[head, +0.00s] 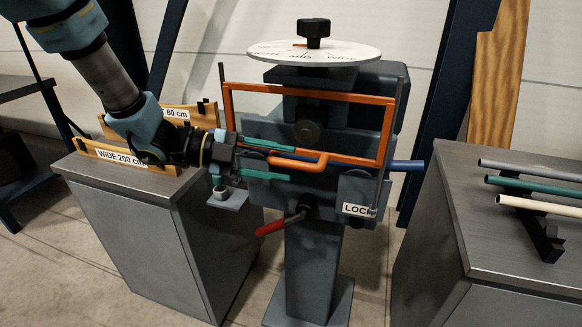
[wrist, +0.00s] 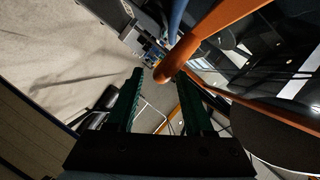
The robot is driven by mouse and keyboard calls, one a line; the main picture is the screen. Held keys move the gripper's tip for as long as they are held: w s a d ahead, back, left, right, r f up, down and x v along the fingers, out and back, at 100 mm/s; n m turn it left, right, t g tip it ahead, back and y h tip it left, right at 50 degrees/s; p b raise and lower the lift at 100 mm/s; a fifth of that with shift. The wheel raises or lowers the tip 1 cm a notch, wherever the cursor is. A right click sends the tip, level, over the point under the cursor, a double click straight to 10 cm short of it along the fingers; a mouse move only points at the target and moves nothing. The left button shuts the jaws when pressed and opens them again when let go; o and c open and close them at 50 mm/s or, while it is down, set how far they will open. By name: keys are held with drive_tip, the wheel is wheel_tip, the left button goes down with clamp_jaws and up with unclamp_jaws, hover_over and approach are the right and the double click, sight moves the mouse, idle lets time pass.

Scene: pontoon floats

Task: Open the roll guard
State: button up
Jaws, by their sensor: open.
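The roll guard (head: 310,91) is an orange rectangular frame standing across the front of the grey machine, with an orange handle (head: 312,165) jutting from its lower bar. My gripper (head: 290,165) reaches in from the left with its teal fingers apart, one above and one below the handle's left part in the head view. In the wrist view, the handle's rounded end (wrist: 164,74) shows between the tips of my open gripper (wrist: 160,74). I cannot tell whether either finger touches it. The guard looks down, across the rolls.
A red-handled lever (head: 272,228) and a LOCK plate (head: 357,210) are below the guard. A round dial (head: 314,52) tops the machine. A left cabinet (head: 135,205) holds wooden labelled blocks; a right bench (head: 455,190) holds several rods.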

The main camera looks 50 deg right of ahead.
drive_tip(key=b+v, duration=0.2)
drive_tip(key=v, duration=0.6)
drive_tip(key=shift+s+f, duration=0.1)
